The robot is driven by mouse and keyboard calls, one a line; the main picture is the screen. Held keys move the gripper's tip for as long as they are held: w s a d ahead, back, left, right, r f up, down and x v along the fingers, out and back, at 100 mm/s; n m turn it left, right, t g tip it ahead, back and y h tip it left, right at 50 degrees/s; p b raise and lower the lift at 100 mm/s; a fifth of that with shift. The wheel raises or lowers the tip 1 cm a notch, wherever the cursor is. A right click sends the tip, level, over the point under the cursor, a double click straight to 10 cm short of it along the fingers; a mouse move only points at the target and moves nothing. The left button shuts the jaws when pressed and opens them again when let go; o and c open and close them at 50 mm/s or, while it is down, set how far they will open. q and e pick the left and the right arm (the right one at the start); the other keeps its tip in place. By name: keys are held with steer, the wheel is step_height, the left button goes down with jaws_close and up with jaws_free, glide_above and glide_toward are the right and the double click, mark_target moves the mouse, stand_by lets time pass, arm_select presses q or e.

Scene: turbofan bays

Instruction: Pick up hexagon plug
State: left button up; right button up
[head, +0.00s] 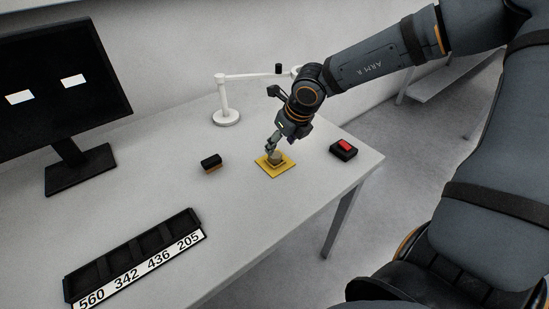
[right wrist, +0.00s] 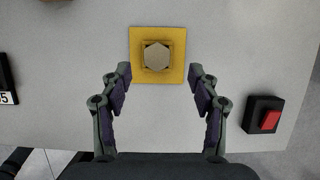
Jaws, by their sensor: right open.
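The hexagon plug (right wrist: 156,57) is a grey-beige six-sided piece seated in a yellow square base (right wrist: 173,75) on the table. In the head view, the yellow base (head: 263,168) lies near the table's right side, and the plug (head: 276,160) is partly hidden by my right gripper. My right gripper (head: 270,151) is above the plug, pointing down. In the right wrist view, its fingers (right wrist: 160,76) are spread apart, empty, with the plug between and slightly ahead of the tips. My left gripper is not in view.
A black box with a red button (head: 344,149) stands right of the base, near the table edge. A small black-and-brown block (head: 211,163) lies to the left. A white jointed stand (head: 226,115) is behind. A numbered black tray (head: 135,255) and a monitor (head: 62,85) are farther left.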

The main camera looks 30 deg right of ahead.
mark_target(275, 154)
steer(key=shift+f, duration=0.4)
steer(key=x, duration=0.4)
steer(key=shift+w+a+f+p, duration=0.15)
steer(key=shift+a+p, duration=0.1)
steer(key=shift+p, duration=0.05)
steer(key=shift+c, duration=1)
jaws_close()
